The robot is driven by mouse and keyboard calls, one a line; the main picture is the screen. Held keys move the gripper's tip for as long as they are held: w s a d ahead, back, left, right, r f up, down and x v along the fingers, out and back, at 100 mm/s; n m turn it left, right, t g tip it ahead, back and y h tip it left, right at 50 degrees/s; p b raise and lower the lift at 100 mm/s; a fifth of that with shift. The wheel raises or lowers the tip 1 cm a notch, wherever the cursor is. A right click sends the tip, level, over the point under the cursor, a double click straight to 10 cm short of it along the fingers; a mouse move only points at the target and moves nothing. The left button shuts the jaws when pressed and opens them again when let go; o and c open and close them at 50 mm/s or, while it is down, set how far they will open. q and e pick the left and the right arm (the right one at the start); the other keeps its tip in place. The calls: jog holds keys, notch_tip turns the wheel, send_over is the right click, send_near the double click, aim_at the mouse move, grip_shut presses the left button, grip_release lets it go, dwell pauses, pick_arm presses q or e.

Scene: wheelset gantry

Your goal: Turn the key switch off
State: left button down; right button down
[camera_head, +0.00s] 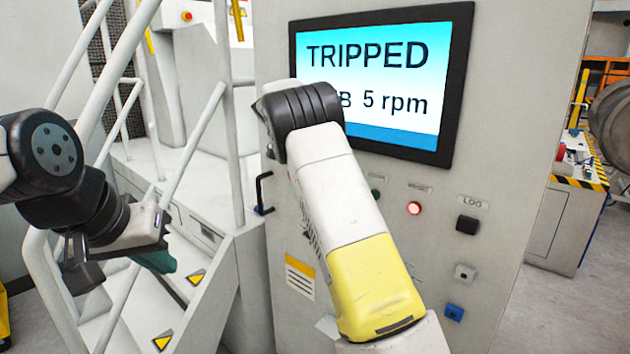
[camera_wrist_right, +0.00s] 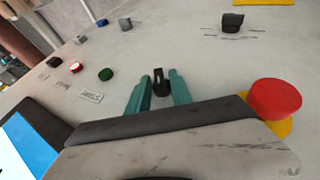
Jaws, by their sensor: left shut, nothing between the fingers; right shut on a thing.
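The key switch (camera_wrist_right: 160,84) is a small black key on the grey panel, seen in the right wrist view. My right gripper (camera_wrist_right: 158,88) has its teal fingers on either side of the key and is shut on it. In the head view my right arm hides the key and the right gripper. My left gripper (camera_head: 157,262) is at the left in the head view, in front of the stairs, shut and empty, away from the panel.
The cabinet screen (camera_head: 430,50) reads TRIPPED and 5 rpm. A red mushroom button (camera_wrist_right: 275,98) sits close to the right gripper. A green button (camera_wrist_right: 105,74), a lit red button (camera_head: 414,208) and a black rotary knob (camera_wrist_right: 231,22) are nearby. White railings (camera_head: 205,125) stand left.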

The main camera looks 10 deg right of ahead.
dwell(0.4)
jog(key=c, duration=1.4)
grip_release()
jog(key=shift+c, duration=0.2)
jog(key=shift+a, duration=0.1)
jog(key=v, duration=0.7)
jog(key=shift+a+r, duration=0.2)
jog(key=shift+r, duration=0.1)
jog(key=shift+w, duration=0.15)
